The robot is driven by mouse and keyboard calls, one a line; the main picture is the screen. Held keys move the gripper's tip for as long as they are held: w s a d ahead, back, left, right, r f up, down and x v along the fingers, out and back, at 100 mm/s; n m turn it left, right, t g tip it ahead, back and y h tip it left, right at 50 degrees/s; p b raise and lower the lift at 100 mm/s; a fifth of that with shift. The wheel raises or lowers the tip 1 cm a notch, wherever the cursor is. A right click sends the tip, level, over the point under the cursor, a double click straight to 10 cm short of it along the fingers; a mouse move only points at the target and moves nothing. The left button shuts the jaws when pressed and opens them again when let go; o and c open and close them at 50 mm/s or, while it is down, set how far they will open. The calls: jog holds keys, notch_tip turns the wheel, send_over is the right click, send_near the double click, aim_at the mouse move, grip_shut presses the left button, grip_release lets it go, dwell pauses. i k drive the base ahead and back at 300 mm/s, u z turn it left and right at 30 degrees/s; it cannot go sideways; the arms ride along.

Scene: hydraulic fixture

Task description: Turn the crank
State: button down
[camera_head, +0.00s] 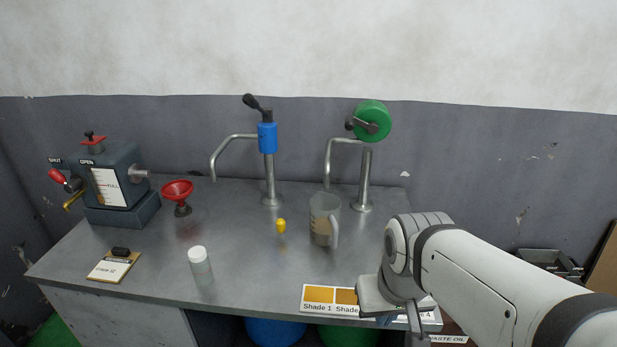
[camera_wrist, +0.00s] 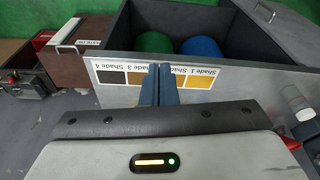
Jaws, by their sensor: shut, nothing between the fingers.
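The green pump head (camera_head: 373,120) sits on top of the right metal post on the bench, with a curved metal spout to its left. A short dark crank (camera_head: 362,126) with a knob is on its front face, the knob pointing left. My gripper (camera_head: 414,325) is low at the bench's front edge, well below and to the right of the crank and apart from it. In the wrist view its two blue fingers (camera_wrist: 161,72) are together, with nothing between them. The crank does not show in the wrist view.
A clear jug (camera_head: 324,220) stands below the green pump's spout. A blue pump (camera_head: 267,137) with a black lever is to the left. A shade card (camera_head: 330,300) is at the front edge. A white-capped bottle (camera_head: 199,266) and red funnel (camera_head: 177,191) stand further left.

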aim_at(372, 129)
jog(key=z, duration=2.15)
jog(key=k, duration=1.05)
jog(key=u, duration=1.75)
jog(key=i, duration=1)
jog(key=u, duration=0.05)
